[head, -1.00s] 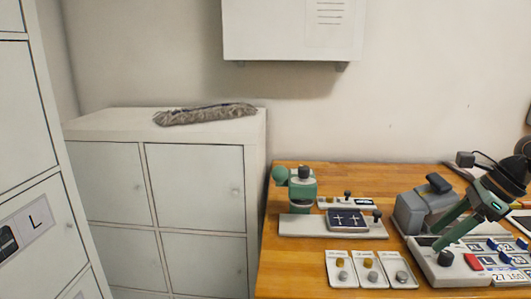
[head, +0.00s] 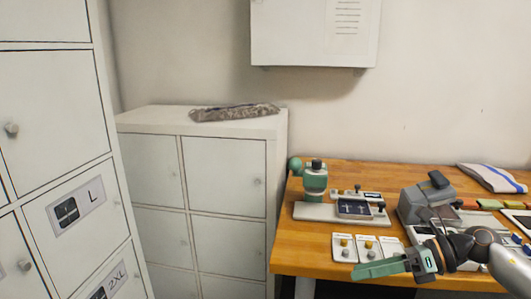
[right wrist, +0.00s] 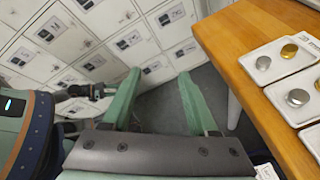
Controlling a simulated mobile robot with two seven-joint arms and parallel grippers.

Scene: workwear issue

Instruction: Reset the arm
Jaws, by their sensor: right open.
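My right gripper (head: 382,267) is in the lower right of the head view, in front of the workbench's near edge. It points left, and its green fingers show side-on there. In the right wrist view the two fingers of the right gripper (right wrist: 159,92) stand apart with nothing between them, over grey floor. My left gripper does not show in the head view.
The wooden workbench (head: 300,252) carries small trays with metal buttons (head: 345,247), a green press (head: 315,180) and a grey machine (head: 418,203). White lockers (head: 225,176) stand left, with a grey mop head (head: 235,112) on top. A wall cabinet (head: 305,35) hangs above.

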